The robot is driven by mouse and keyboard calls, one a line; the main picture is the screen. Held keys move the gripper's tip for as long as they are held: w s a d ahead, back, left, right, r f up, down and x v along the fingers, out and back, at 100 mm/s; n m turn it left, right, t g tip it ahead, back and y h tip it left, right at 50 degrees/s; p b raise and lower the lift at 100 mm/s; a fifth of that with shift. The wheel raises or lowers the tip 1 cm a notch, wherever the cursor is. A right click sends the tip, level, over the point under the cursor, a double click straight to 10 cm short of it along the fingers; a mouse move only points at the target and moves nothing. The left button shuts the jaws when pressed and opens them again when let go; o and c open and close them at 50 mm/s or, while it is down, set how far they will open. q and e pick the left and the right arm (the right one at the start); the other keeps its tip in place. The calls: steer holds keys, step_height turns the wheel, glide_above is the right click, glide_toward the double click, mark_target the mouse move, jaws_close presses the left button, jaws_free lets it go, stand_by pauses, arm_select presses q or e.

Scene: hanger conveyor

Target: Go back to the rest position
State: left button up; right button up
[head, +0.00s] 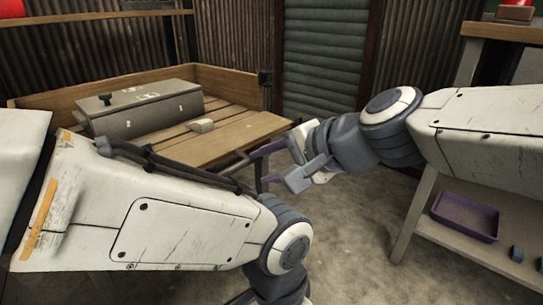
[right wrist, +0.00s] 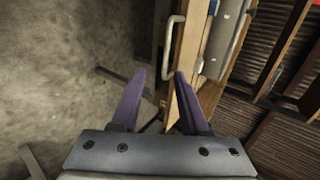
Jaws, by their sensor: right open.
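My right gripper (head: 264,165) is near the middle of the head view, with its purple fingers pointing left. It is open and empty, beside the near right corner of a wooden cart (head: 235,135). In the right wrist view its two fingers (right wrist: 158,75) are apart with nothing between them; the cart's edge and metal handle (right wrist: 170,45) lie beyond. My left arm crosses the lower left of the head view and bends down at the bottom edge. Its gripper is out of the picture.
A grey box (head: 145,111) and a small pale block (head: 201,126) sit on the cart. At right stands a wooden bench (head: 427,209) with a purple tray (head: 465,216) on its lower shelf. Concrete floor (head: 350,240) is clear between cart and bench.

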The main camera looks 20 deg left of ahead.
steer(key=w+d+f+n+h, duration=0.25)
steer(key=d+f+h, duration=0.35)
steer(key=d+f, duration=0.95)
steer(key=s+d+f+n+g+h, duration=0.1)
steer(key=s+d+f+h, duration=0.15)
steer(key=d+f, duration=0.4)
steer(key=s+d+f+n+g+h, duration=0.1)
steer(key=s+d+f+n+h, duration=0.15)
steer(key=d, duration=0.65)
steer(key=s+a+r+n+g+y+p, duration=0.1)
steer(key=s+a+r+n+p, duration=0.1)
steer(key=s+a+r+p, duration=0.5)
steer(key=s+a+r+n+g+p, duration=0.1)
steer(key=s+a+r+n+p, duration=0.3)
steer(key=r, duration=0.5)
steer(key=s+a+r+n+g+y+p, duration=0.1)
steer(key=s+a+r+p, duration=0.25)
steer(key=r+p, duration=0.45)
step_height(320, 180, up, 36)
steer(key=p, duration=3.6)
steer(key=shift+d, duration=0.15)
